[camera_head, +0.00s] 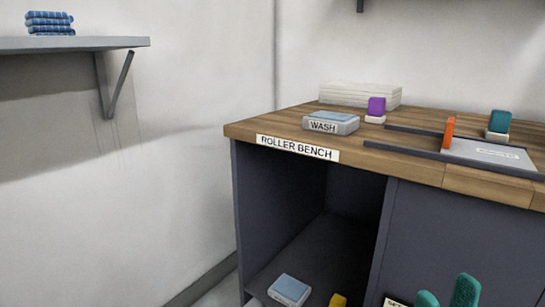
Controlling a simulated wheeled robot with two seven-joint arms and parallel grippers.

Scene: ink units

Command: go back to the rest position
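My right gripper (446,293) shows at the bottom edge, right of centre, as two teal fingertips. They stand apart with nothing visible between them, so it is open. It appears in front of the bench's dark front panel, and the rest of it is cut off by the frame. My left gripper is out of view. The bench (240,130) has a wooden top and a "ROLLER BENCH" label.
On the bench are a "WASH" box (331,124), a purple unit (376,106), an orange piece (448,133), a teal unit (499,121) and a grey plate (492,153). Below are a blue-topped box (289,290) and a yellow thing (338,300). A wall shelf (75,44) holds blue cloths (50,23).

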